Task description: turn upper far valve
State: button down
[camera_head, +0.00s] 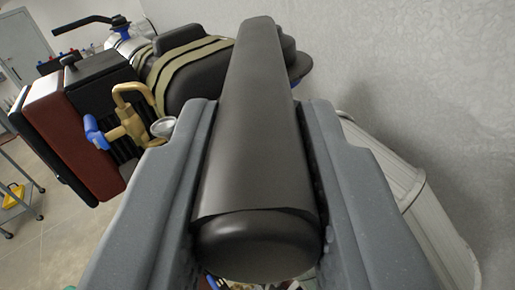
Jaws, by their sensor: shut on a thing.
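My gripper (262,112) is shut around a thick black lever handle (262,150) with a rounded near end. One grey finger lies along each side of it. The handle runs away from me toward the top of the view, where its far end meets a dark part. The handle and fingers hide most of the valve body and pivot behind, so I cannot tell how far the valve is turned. Another black lever (85,22) with a blue collar shows at the upper left, apart from my gripper.
At the left are a red-brown and black block (78,125), a brass fitting with a blue handle (128,125) and a strapped black cylinder (190,75). A textured wall (430,70) and ribbed light pipe (425,205) are close at the right. Open floor (75,235) shows lower left.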

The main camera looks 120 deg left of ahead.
jog(key=shift+f, duration=0.1)
jog(key=c, duration=1.2)
grip_release()
jog(key=shift+w, duration=0.15)
jog(key=shift+c, duration=0.2)
